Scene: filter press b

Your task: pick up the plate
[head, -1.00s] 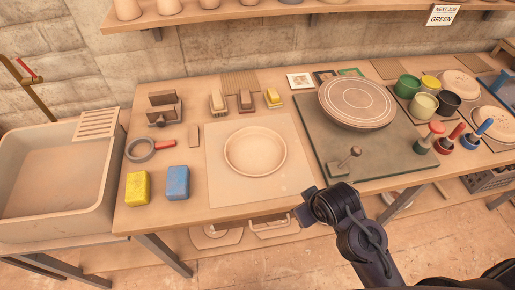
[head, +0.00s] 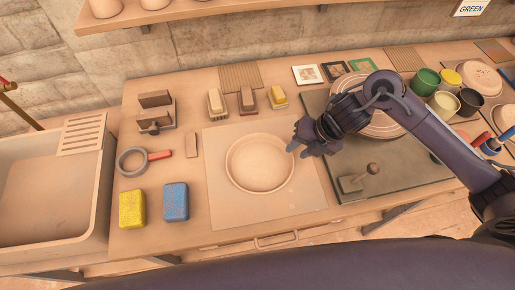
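A round, shallow, cream-coloured plate (head: 259,164) with a raised rim lies flat on a pale square board (head: 222,205) in the middle of the table. My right gripper (head: 298,151) is just right of the plate's rim, its fingers pointing left toward it. The fingertips look apart with nothing between them; I cannot tell whether they touch the rim. My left gripper is not in view.
A dark board (head: 415,172) at right bears a round wheel head (head: 381,126), partly hidden by my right arm, and a small stamp-like tool (head: 358,178).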

